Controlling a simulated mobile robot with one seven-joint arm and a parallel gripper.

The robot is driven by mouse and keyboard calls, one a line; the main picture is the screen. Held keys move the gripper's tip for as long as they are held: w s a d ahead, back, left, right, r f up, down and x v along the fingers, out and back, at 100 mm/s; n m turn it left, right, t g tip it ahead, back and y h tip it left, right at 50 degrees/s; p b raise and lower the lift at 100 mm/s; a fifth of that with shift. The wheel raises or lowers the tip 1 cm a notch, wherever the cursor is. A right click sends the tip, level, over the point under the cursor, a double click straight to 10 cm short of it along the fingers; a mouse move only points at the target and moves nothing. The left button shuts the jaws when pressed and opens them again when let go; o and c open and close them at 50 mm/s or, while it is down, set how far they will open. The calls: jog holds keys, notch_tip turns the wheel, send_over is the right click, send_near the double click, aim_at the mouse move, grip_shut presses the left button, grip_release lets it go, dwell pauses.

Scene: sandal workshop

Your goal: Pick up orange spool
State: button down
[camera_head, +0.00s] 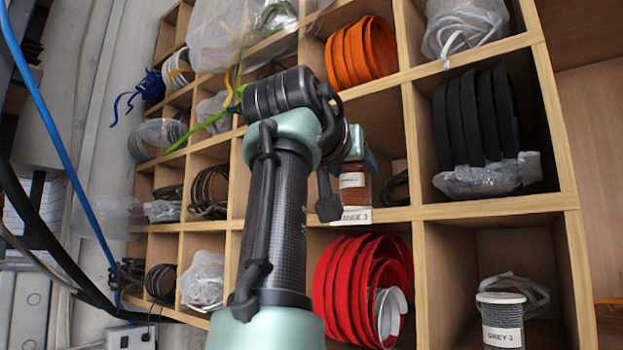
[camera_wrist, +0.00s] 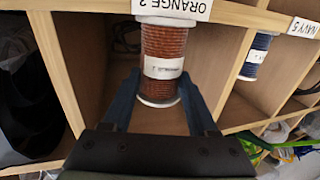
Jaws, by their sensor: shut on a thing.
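The orange spool (camera_head: 362,194) is a reddish-orange wound reel with a white label. It stands in a cubby of the wooden shelf, behind a shelf tag (camera_head: 352,216) that reads ORANGE. In the wrist view, which is upside down, the spool (camera_wrist: 165,45) sits between my two fingers. My gripper (camera_wrist: 160,88) is shut on the spool, one finger on each side near its upper end. In the head view my arm hides part of the cubby and most of the gripper. I cannot tell whether the spool's base touches the shelf floor.
Wooden dividers (camera_head: 411,145) enclose the cubby closely. Red coils (camera_head: 345,285) lie below, orange coils (camera_head: 360,52) above and black coils (camera_head: 475,115) to the right. A grey spool (camera_head: 502,318) stands lower right. A navy spool (camera_wrist: 256,55) shows in the neighbouring cubby in the wrist view.

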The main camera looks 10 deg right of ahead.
jog(key=shift+s+a, duration=0.3)
jog(key=shift+w+d, duration=0.2)
jog(key=shift+d, duration=0.05)
jog(key=shift+c, duration=0.5)
grip_release()
jog(key=shift+s, duration=0.15)
jog(key=shift+s+a+f+b, duration=0.1)
jog(key=shift+s+a+b, duration=0.15)
jog(key=shift+b, duration=0.35)
jog(key=b+v, duration=0.7)
jog(key=v, duration=0.5)
jog(key=shift+a, duration=0.1)
